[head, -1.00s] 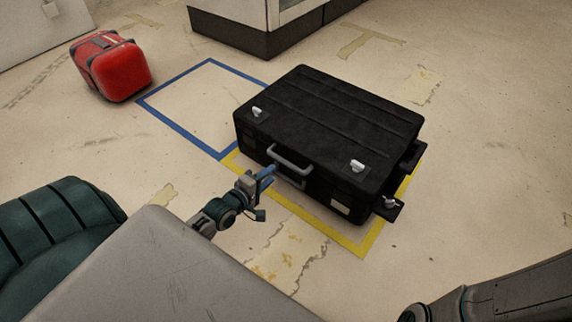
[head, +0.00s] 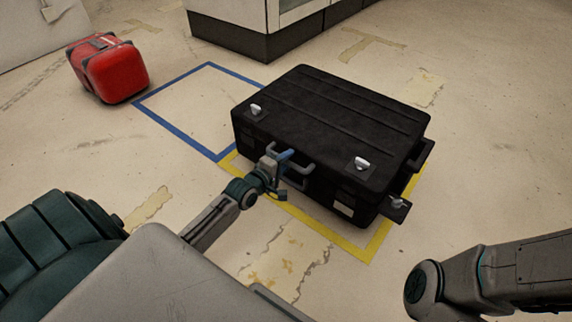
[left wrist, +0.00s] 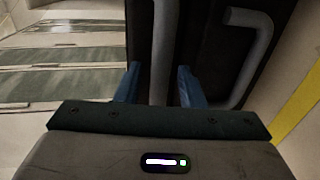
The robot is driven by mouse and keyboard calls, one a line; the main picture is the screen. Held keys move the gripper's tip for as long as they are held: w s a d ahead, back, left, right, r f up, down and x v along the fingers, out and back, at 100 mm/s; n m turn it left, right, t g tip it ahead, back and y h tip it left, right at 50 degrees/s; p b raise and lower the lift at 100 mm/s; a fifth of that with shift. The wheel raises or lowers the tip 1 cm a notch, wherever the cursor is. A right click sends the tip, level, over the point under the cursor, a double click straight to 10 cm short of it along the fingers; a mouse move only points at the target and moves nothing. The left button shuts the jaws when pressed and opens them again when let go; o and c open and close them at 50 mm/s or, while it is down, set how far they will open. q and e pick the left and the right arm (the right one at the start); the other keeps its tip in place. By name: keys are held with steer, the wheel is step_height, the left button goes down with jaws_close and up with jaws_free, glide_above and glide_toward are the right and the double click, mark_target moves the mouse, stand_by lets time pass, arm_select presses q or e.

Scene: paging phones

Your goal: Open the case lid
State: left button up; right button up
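The black case (head: 330,130) lies flat on the floor with its lid (head: 340,105) down. Two silver latches, left (head: 256,109) and right (head: 361,163), show along its front edge. A grey upper handle (head: 308,161) and a lower grey handle (head: 297,184) are on the front; the lower one also shows in the left wrist view (left wrist: 262,45). My left gripper (head: 285,163) is at the front of the case. In the left wrist view its blue fingers (left wrist: 158,86) stand apart on either side of the upper handle's bar (left wrist: 161,45), with gaps visible. My right gripper is out of view.
Yellow tape (head: 345,244) outlines the floor around the case. An empty blue-taped area (head: 172,130) lies to its left. A red case (head: 115,75) stands farther left, and a cabinet (head: 235,35) stands behind. The floor to the right is clear.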

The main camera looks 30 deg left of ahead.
arm_select(q)
steer(key=shift+c, duration=0.5)
jaws_close()
steer(key=shift+r, duration=0.1)
